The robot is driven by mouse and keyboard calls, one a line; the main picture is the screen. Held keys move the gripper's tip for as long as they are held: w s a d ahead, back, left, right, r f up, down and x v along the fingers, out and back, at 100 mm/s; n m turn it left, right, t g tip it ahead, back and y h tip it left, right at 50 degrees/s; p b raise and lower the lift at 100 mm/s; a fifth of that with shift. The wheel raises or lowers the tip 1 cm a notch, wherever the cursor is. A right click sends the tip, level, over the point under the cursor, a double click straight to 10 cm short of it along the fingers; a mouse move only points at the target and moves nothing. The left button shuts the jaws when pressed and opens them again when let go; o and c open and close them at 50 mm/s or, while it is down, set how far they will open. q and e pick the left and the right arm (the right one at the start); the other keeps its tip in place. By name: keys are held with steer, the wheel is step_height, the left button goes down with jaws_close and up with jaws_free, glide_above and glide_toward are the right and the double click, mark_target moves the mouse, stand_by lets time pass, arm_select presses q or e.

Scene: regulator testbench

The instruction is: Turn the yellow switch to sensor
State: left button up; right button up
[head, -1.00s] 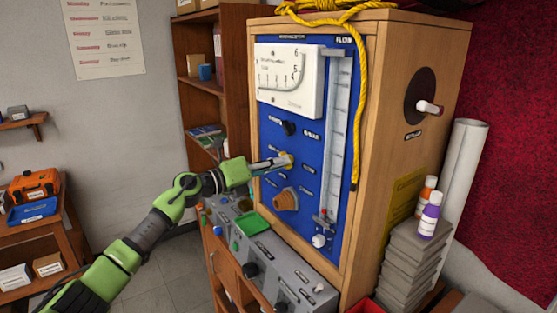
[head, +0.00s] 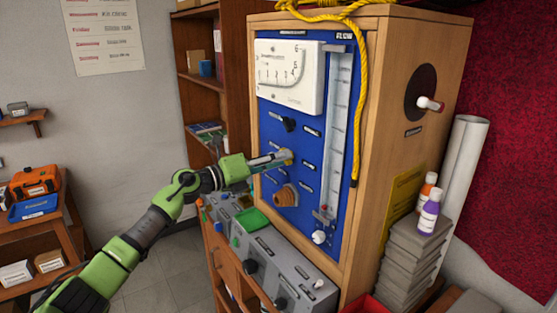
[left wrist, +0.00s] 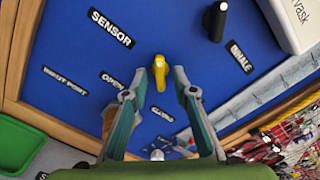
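The yellow switch (head: 287,157) is on the blue panel (head: 318,131), in its middle part. In the left wrist view the switch (left wrist: 159,74) is a narrow yellow lever. The SENSOR label (left wrist: 111,29) is to its upper left, the OPEN label (left wrist: 112,80) to its lower left, and another label (left wrist: 162,115) is below it. My left gripper (left wrist: 160,79) is open, with one fingertip on each side of the switch and a gap showing on both sides. In the head view the left gripper (head: 272,161) is at the switch. My right gripper is not in view.
A black knob (head: 289,125) is above the switch, and a brown round fitting (head: 286,196) is below it. A white gauge (head: 290,77) and a clear flow tube (head: 337,130) are on the panel. Grey equipment (head: 270,265) stands below. A yellow rope (head: 362,95) hangs at the right.

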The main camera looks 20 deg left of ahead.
arm_select(q)
steer(key=v, duration=1.1)
steer(key=shift+s+a, duration=0.25)
steer(key=shift+a, duration=0.05)
